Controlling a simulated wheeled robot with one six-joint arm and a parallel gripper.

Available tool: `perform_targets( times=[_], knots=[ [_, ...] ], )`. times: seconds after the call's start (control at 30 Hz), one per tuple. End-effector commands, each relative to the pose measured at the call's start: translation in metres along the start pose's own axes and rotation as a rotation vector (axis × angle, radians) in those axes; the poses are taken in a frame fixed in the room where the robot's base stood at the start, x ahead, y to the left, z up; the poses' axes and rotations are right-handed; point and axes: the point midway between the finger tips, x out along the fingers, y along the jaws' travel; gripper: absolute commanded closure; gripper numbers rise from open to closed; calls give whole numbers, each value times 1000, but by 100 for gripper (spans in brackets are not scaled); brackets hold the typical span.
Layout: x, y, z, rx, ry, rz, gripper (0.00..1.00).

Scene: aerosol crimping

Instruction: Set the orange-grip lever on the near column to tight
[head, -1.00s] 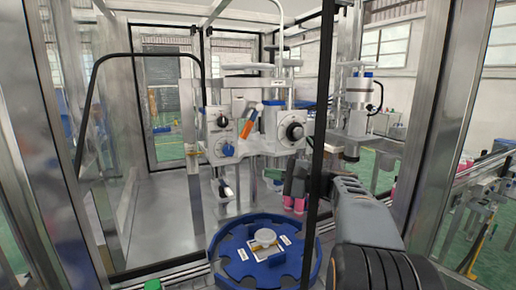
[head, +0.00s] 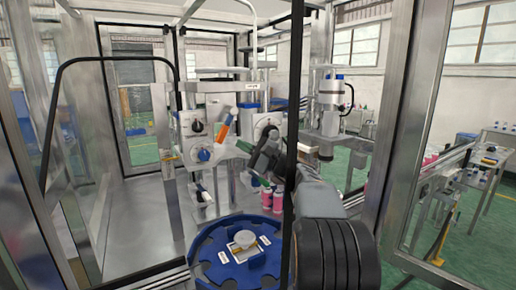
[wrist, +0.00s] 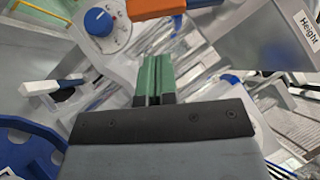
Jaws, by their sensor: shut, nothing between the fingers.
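The orange-grip lever (head: 224,127) is on the front of the near column, tilted, its grip between the two dial faces. My gripper (head: 245,147) is shut and empty, just right of and slightly below the lever, near the column's front; I cannot tell whether it touches. In the wrist view the shut green fingertips (wrist: 153,72) point up toward the column front. Any tight marking is not legible.
A blue round indexing table (head: 205,270) with a pale part in its middle stands below. Pink-red cans (head: 272,198) stand behind my arm. A white-handled lever (wrist: 50,87) projects at the left in the wrist view.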

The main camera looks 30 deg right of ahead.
Motion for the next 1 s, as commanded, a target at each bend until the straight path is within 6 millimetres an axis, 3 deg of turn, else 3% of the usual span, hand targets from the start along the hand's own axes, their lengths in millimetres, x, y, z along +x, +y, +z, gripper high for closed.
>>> perform_targets(
  times=[0.1,0.33,1.0],
  knots=[
    [12,-2,14,-1,-2,0,100],
    [23,0,25,0,-1,0,100],
    [18,-2,24,15,16,-32,100]
  ],
)
